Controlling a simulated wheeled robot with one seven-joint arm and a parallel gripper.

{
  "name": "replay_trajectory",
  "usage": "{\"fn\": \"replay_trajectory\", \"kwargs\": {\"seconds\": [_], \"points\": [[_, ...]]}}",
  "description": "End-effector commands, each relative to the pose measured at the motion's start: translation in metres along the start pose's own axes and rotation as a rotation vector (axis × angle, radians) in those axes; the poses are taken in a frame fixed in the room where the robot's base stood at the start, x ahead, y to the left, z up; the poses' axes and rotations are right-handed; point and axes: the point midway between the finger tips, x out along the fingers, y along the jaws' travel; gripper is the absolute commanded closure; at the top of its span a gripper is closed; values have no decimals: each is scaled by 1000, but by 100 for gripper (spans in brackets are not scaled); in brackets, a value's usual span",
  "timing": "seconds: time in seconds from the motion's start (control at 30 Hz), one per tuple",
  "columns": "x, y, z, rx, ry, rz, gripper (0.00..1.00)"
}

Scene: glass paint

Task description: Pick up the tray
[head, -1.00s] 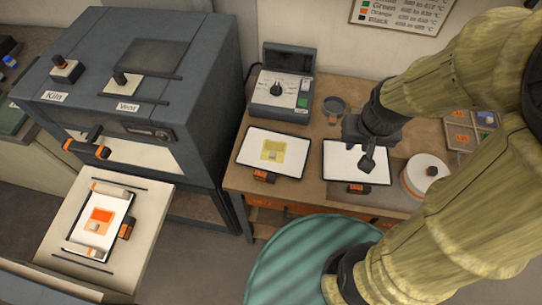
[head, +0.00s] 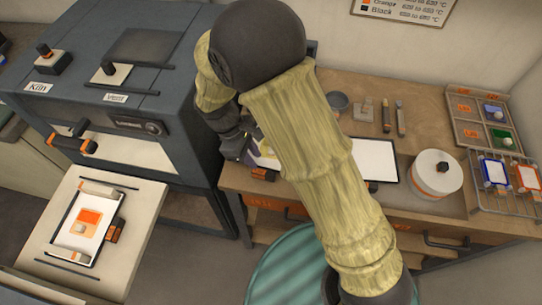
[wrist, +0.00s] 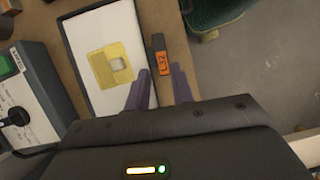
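The tray under my gripper is white with a dark rim and bears a yellow square with a pale piece on it. It fills the upper left of the wrist view (wrist: 97,92); in the head view my arm hides most of it. Its dark handle with an orange L32 label (wrist: 160,62) sticks out on the right, and the label shows in the head view (head: 262,174). My gripper (wrist: 160,73) is open, its two purple fingers apart and pointing towards the handle, with nothing between them. I cannot tell its height above the bench.
Another white tray (head: 376,160) lies right of my arm. A tray with an orange square (head: 85,238) rests on the shelf before the kiln (head: 150,100). A round white turntable (head: 437,178) and a rack with coloured pieces (head: 508,185) stand at the right. A dial box (wrist: 30,95) is left of the tray.

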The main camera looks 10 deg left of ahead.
Motion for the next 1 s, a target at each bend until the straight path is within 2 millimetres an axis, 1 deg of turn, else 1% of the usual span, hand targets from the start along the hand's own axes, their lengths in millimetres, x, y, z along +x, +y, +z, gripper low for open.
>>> {"fn": "replay_trajectory", "kwargs": {"seconds": [0.3, 0.37, 0.53, 0.87, 1.0], "points": [[1, 0, 0, -2, -3, 0, 76], [5, 0, 1, -1, -4, -1, 76], [21, 1, 1, 1, -4, -2, 76], [24, 0, 0, 0, -2, 0, 76], [32, -1, -1, -1, -5, -2, 76]]}}
